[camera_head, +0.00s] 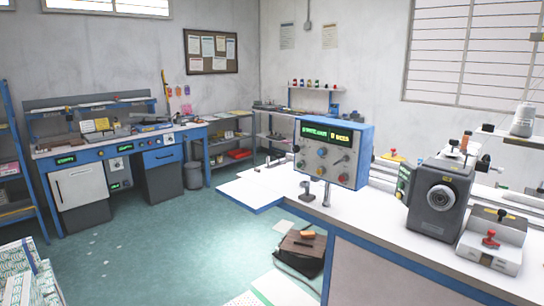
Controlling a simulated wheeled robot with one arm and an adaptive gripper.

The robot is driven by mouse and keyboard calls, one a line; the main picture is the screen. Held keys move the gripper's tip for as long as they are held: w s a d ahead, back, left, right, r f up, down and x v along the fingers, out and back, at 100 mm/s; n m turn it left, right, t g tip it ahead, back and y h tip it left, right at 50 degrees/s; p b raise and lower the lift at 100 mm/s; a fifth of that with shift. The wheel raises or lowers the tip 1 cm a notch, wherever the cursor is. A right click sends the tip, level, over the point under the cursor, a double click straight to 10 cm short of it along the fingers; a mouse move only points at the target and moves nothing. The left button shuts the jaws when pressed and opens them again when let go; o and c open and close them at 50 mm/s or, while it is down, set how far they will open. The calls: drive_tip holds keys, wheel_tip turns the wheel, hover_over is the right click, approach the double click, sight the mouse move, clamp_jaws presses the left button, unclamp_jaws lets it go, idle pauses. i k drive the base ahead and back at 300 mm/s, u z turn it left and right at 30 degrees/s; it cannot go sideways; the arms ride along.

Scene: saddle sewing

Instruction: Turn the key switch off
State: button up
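A blue control box (368,148) stands on a post on the white worktable, right of centre. No key is clearly made out. My gripper is not in view.
The white worktable (385,218) fills the right side. A grey unit with a red knob (492,245) stands at its right front. A brown-topped stool or box (302,246) is on the floor by the table. A blue workbench (110,145) is at the back left. Green floor is open between.

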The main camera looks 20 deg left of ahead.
sight(346, 158)
drive_tip(key=u, duration=1)
drive_tip(key=i, duration=0.85)
drive_tip(key=u, duration=1.05)
